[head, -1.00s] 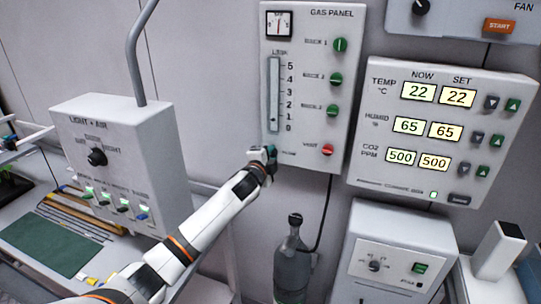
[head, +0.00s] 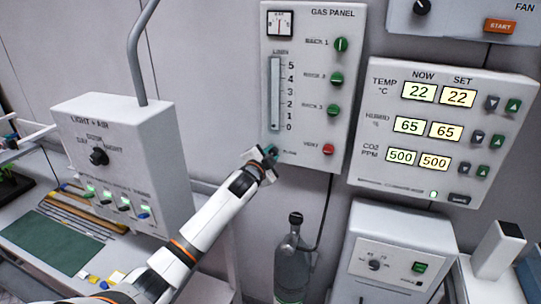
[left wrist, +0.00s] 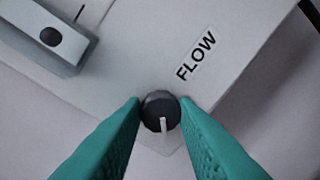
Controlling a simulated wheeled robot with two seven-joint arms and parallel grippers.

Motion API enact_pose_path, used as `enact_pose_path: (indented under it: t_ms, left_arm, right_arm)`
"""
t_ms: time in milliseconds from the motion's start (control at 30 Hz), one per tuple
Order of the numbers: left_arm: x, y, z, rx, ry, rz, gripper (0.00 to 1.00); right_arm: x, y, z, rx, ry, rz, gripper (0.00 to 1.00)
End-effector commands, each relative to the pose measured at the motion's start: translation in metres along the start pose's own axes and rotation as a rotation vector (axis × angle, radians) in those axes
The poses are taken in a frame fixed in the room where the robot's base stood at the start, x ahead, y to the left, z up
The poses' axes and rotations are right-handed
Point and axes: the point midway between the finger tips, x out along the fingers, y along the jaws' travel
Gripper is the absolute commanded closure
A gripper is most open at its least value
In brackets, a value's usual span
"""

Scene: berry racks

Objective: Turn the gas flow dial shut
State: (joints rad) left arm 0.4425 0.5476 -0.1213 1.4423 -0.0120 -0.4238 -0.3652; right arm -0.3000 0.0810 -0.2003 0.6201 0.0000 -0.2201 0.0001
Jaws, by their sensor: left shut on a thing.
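The flow dial (left wrist: 160,106) is a small dark round knob with a white mark, beside the printed word FLOW, in the left wrist view. The mark points toward the bottom of that picture. My left gripper (left wrist: 160,113) has its teal fingers shut on the dial, one on each side. In the head view my left gripper (head: 267,156) is at the lower left corner of the gas panel (head: 305,150) and hides the dial. The flow tube (head: 274,93) stands above it, with a scale from 0 to 5. My right gripper is not in view.
Green rack knobs (head: 337,79) and a red knob (head: 328,150) are to the right on the panel. A light and air box (head: 130,160) stands left of my arm. A gas bottle (head: 292,260) stands below the panel, with a dark hose going up.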

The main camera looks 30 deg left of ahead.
Motion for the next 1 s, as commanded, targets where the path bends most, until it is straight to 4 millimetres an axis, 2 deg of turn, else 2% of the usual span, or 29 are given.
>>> enact_pose_path:
  t_ms: [200, 233, 367, 767, 1000]
  left_arm:
    - [0.0, -0.002, -0.001, -0.002, 0.003, -0.003, 0.96]
    - [0.0, -0.002, -0.001, -0.002, 0.003, -0.003, 0.72]
    - [0.0, -0.001, -0.001, -0.001, 0.002, -0.003, 0.52]
    - [-0.006, -0.002, -0.001, 0.001, 0.002, -0.002, 0.52]
    - [-0.04, -0.004, -0.003, 0.002, 0.001, -0.003, 0.52]
  right_arm:
    - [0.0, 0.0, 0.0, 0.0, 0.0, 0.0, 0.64]
    - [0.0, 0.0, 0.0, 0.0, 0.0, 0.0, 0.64]
    - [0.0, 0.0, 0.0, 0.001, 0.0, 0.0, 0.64]
    - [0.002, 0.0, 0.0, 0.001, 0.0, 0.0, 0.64]
    - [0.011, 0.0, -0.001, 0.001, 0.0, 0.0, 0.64]
